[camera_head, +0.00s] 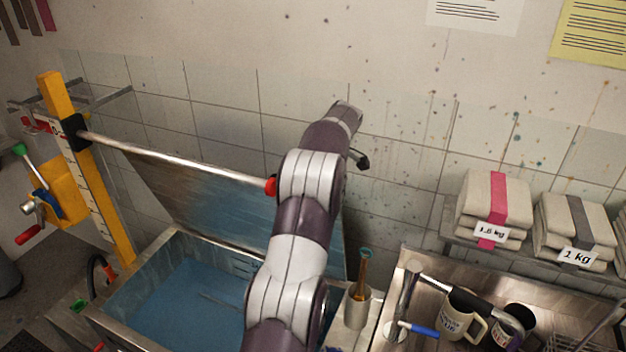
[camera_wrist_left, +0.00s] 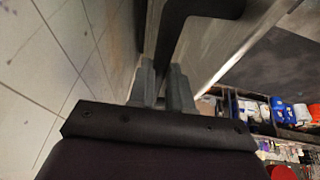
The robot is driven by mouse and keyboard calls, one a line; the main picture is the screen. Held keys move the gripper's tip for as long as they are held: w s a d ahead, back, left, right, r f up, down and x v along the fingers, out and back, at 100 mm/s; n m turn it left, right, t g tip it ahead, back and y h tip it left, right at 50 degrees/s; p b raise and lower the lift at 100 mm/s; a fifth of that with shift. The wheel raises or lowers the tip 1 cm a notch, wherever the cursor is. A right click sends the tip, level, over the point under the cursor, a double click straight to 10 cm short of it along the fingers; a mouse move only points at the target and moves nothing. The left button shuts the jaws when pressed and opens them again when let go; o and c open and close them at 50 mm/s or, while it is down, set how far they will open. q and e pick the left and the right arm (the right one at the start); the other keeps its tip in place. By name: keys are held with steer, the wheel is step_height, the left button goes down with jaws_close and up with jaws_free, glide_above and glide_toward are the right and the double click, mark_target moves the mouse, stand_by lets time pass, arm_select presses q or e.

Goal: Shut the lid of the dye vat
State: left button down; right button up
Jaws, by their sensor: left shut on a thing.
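The dye vat (camera_head: 165,243) is an open metal tank of blue liquid at the lower left of the head view. Its metal lid (camera_head: 190,200) stands raised, leaning back toward the tiled wall. My arm crosses in front of the lid's right part, and my left gripper's fingers are hidden in the head view. In the left wrist view my left gripper (camera_wrist_left: 167,88) is shut on a dark bar-like handle (camera_wrist_left: 180,35), which passes between its fingers. The handle appears to belong to the lid. My right gripper is not in view.
A metal rod (camera_head: 170,160) with a red end runs across the lid from a yellow post (camera_head: 92,180). To the right are a metal cup (camera_head: 357,308), mugs (camera_head: 455,318) on a steel counter, and weighted cloth bundles (camera_head: 490,210) on a shelf.

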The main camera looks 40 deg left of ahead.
arm_select(q)
steer(key=s+f+b, duration=0.1)
steer(key=b, duration=0.1)
steer(key=s+d+f+b, duration=0.1)
steer(key=s+b, duration=0.1)
steer(key=b, duration=0.1)
steer(key=shift+f+t+b, duration=0.1)
steer(key=shift+t+b, duration=0.2)
steer(key=shift+t, duration=0.1)
steer(key=s+d+f+b, duration=0.3)
steer(key=s+f+b, duration=0.2)
steer(key=s, duration=0.5)
steer(key=s+d+f+b, duration=0.3)
steer(key=s+f+b, duration=0.3)
steer(key=s+b, duration=0.2)
steer(key=shift+s+d, duration=0.25)
steer(key=shift+s, duration=1.15)
steer(key=c, duration=1.1)
jaws_free()
steer(key=shift+o, duration=0.2)
steer(key=shift+s+d, duration=0.1)
steer(key=shift+s, duration=0.05)
steer(key=shift+r, duration=0.15)
